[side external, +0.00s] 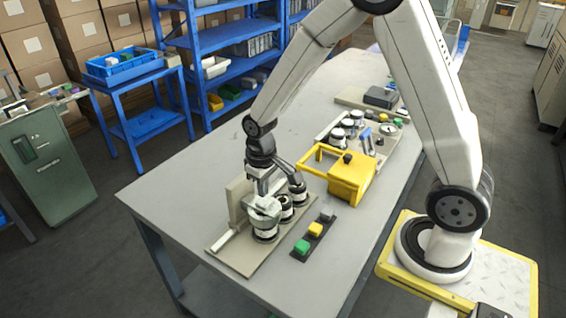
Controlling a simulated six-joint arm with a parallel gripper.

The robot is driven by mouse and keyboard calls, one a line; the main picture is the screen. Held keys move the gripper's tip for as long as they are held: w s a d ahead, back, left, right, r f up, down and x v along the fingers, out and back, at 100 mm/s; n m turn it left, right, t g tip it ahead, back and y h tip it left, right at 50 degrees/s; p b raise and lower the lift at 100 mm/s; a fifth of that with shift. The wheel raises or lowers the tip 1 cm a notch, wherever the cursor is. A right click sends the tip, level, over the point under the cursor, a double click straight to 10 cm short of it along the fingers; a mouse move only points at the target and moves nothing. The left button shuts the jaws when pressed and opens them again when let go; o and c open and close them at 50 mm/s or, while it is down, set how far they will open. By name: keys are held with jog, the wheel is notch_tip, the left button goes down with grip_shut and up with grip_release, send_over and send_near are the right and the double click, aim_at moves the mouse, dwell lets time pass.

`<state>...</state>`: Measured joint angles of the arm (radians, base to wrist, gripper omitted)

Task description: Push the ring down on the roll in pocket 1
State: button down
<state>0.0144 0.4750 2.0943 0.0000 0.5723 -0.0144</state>
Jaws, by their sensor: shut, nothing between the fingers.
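A beige fixture board (228,262) lies at the near end of the grey table, with several white rolls with dark bands standing on it in a row. The nearest roll (265,234) is directly under my gripper (264,203). My gripper is shut, points down and covers most of that roll's top. I cannot tell whether the fingers touch the roll, and I cannot make out the ring there. A middle roll (286,213) and a farther roll (298,194) stand just behind, to the right. The pocket numbers cannot be read.
A dark strip with green and yellow buttons (303,246) lies right of the fixture. A yellow frame-like box (350,182) stands beyond it. Another board with white rolls (346,125) is farther back. The table's left side (185,190) is clear.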

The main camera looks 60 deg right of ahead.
jog(key=shift+r, duration=2.45)
